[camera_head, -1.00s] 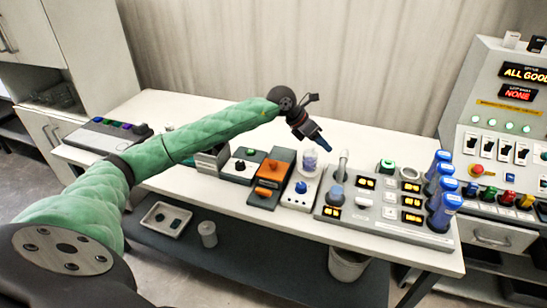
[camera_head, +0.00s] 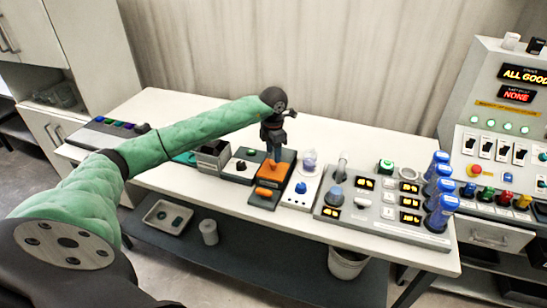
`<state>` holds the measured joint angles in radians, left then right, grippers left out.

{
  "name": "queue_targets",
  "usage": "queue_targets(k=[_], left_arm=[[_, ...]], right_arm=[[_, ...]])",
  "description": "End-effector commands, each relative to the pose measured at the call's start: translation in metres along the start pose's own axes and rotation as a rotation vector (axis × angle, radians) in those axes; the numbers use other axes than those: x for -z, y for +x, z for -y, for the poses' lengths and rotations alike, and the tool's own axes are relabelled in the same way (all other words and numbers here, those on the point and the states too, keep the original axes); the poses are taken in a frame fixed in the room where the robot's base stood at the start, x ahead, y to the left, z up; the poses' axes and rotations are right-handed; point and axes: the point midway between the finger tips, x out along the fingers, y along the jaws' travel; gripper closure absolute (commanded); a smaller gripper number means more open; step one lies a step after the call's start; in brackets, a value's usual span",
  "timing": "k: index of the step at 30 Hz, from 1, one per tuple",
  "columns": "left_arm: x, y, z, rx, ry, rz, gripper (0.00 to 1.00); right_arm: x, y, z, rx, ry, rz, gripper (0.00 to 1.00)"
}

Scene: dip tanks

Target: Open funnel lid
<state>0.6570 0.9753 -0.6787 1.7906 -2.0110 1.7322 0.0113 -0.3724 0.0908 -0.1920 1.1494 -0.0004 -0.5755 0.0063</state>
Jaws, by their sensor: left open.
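My left gripper (camera_head: 276,157) points down over the orange unit (camera_head: 270,176) near the middle of the table. I cannot tell whether the fingertips touch the unit. No part can be surely named as the funnel lid at this size. To the right of the gripper is a white unit (camera_head: 302,197) with a clear vessel (camera_head: 309,161) and a blue knob. My right gripper is out of view.
A grey console (camera_head: 379,222) with amber displays stands on the table (camera_head: 170,111), with several blue-capped cylinders (camera_head: 443,206) at its right. A keypad (camera_head: 105,131) lies at the far left. A control cabinet (camera_head: 486,145) stands at the right. The table's back left is clear.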

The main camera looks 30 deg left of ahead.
Motion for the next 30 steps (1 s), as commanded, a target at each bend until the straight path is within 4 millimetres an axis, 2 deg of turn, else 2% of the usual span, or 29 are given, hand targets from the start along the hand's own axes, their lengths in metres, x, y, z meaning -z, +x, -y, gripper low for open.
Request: queue_targets(k=[9,21,23,29,30], left_arm=[[0.000,0.032,0.001,0.002,0.001,0.000,0.52],[0.000,0.040,0.001,0.001,0.001,0.002,0.52],[0.000,0.040,0.001,0.001,0.001,0.002,0.60],[0.000,0.040,0.001,0.001,0.001,0.001,0.99],[0.000,0.040,0.001,0.001,0.001,0.001,1.00]], right_arm=[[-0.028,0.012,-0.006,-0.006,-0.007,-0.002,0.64],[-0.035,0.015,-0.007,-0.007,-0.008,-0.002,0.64],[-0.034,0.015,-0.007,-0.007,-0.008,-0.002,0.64],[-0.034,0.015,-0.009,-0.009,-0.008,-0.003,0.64],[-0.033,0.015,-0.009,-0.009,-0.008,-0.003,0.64]])
